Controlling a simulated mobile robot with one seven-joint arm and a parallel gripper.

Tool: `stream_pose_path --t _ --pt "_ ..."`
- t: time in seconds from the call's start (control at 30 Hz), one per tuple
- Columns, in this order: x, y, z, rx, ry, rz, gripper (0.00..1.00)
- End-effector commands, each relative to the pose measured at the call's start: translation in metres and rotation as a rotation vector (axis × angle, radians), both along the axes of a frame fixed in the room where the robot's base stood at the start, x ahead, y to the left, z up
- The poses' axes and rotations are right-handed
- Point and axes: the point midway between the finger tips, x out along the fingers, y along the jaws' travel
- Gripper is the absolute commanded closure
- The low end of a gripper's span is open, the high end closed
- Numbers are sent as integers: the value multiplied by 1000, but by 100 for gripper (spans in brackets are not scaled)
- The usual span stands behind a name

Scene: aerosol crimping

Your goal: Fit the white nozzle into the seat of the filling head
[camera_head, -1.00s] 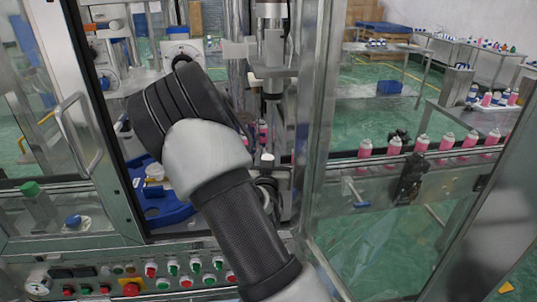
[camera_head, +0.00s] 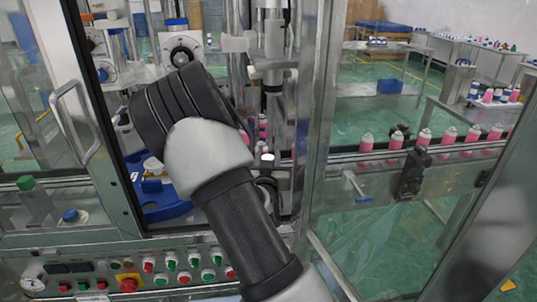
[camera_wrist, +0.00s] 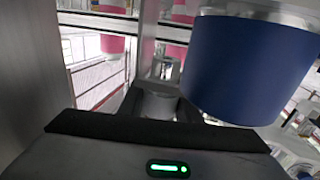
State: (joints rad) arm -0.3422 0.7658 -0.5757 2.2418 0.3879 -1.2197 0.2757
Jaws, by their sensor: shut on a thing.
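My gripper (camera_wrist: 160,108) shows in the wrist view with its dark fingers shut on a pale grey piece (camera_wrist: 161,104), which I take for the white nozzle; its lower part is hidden. In the head view my arm hides the gripper and what it holds. The metal filling head column (camera_head: 272,45) stands upright just right of my arm. A small white part (camera_head: 267,157) shows below it; I cannot tell what it is. The seat cannot be made out. A large blue cylinder (camera_wrist: 250,68) with a silvery upper part fills the right of the wrist view, close to the fingers.
A blue fixture (camera_head: 165,203) lies left of my arm. The machine's metal door post (camera_head: 312,130) stands to the right. Pink bottles (camera_head: 420,143) line a conveyor beyond it. A control panel (camera_head: 130,275) with several buttons runs along the front.

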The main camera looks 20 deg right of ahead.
Motion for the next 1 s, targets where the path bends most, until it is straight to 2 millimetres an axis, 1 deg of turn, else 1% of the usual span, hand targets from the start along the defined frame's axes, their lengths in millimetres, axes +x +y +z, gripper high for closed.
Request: stream_pose_path --t 0.2,0.23,0.3,0.37,0.63,0.77,0.87,1.0 --pt "0 0 0 0 -1 0 100" --pt "0 0 0 0 -1 0 68" --pt "0 0 0 0 -1 0 56" --pt "0 0 0 0 -1 0 48" --pt "0 0 0 0 1 0 48" --pt "-7 4 -1 1 0 1 48" --pt "-20 12 -1 2 0 2 48" --pt "-47 26 -1 3 1 1 48"
